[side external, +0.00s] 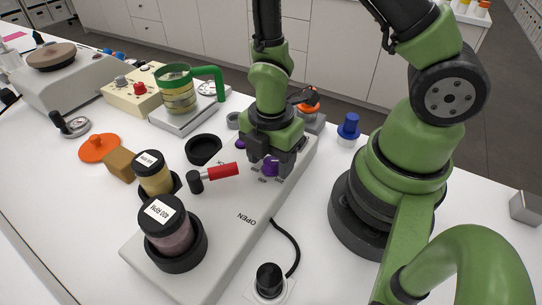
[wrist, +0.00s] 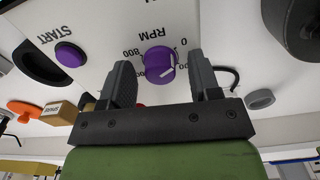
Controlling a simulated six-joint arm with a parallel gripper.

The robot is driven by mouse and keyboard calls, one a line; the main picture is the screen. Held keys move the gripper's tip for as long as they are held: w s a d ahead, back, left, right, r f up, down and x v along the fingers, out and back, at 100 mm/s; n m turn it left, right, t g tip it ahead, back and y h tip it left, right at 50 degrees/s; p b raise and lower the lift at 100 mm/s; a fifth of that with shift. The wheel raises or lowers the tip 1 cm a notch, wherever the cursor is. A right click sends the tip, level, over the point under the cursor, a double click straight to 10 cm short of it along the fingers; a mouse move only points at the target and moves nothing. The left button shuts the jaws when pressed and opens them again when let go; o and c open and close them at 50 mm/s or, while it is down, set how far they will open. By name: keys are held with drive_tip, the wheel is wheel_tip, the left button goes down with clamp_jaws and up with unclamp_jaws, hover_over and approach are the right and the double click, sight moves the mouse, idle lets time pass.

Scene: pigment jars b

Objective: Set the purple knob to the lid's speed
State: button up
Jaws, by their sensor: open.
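The purple knob (side external: 271,168) is on the grey machine (side external: 150,251); the wrist view also shows it (wrist: 158,64), with a white pointer line and a printed RPM scale. The marks 0 and 800 are readable; another number is partly hidden. My gripper (side external: 270,160) is over the knob. Its open fingers (wrist: 160,76) appear on either side of it, with gaps; contact does not show. A black-lidded jar of dull pink pigment (side external: 172,238) stands in a black holder at the machine's near end. Its white lid label (side external: 159,211) carries small, upside-down RPM lettering; I cannot read its number surely.
A purple START button (wrist: 69,54) is near the knob. A red-handled lever (side external: 222,171) lies across the machine. A second labelled jar (side external: 155,181), a wooden block (side external: 120,162) and an orange disc (side external: 99,148) are to the left. A blue-topped item (side external: 349,127) stands right.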

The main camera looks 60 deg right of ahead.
drive_tip(key=c, duration=0.9)
